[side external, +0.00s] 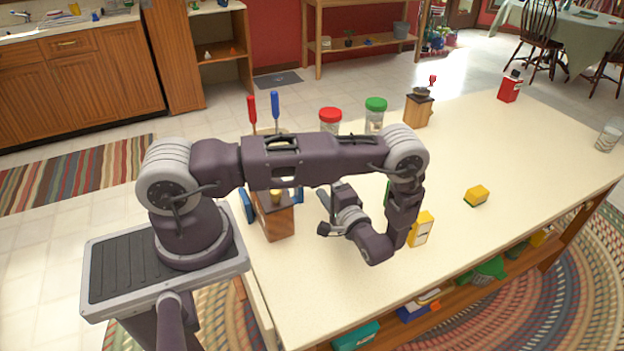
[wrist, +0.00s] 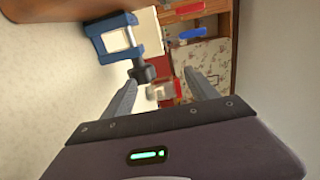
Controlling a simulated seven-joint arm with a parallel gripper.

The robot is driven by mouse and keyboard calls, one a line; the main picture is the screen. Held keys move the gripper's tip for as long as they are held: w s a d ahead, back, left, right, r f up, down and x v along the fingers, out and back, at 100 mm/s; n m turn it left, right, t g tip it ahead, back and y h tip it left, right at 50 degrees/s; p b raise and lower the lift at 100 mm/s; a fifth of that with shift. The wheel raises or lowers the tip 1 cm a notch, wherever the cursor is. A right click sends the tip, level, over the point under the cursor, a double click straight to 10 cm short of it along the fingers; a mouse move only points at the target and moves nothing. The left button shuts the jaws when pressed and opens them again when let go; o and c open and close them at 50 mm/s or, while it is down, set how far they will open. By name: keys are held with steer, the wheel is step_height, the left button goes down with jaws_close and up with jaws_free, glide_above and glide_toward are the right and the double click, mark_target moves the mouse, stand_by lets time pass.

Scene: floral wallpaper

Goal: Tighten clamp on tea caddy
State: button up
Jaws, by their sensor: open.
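A brown wooden box (side external: 274,222), which looks like the tea caddy, stands on the table's left side. Blue parts, apparently the clamp, show at its left (side external: 247,207) and right (side external: 298,195) sides. In the wrist view a blue part with a pale panel (wrist: 101,42) is at upper left, with a dark grey knob-like piece (wrist: 143,71) beside it. My gripper (side external: 323,213) is open and empty, just right of the box. In the wrist view its fingers (wrist: 160,93) spread with the dark piece beyond them.
Red (side external: 252,110) and blue (side external: 275,105) handles rise behind my arm. Red-lidded (side external: 330,116) and green-lidded (side external: 376,104) jars and a wooden grinder (side external: 418,110) stand farther back. A yellow box (side external: 421,230) is close to my wrist. The right tabletop is mostly clear.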

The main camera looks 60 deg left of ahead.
step_height(320, 180, down, 4)
steer(key=shift+r, duration=0.25)
steer(key=a, duration=0.7)
steer(key=shift+f, duration=0.15)
steer(key=c, duration=1.4)
steer(key=shift+h, duration=0.3)
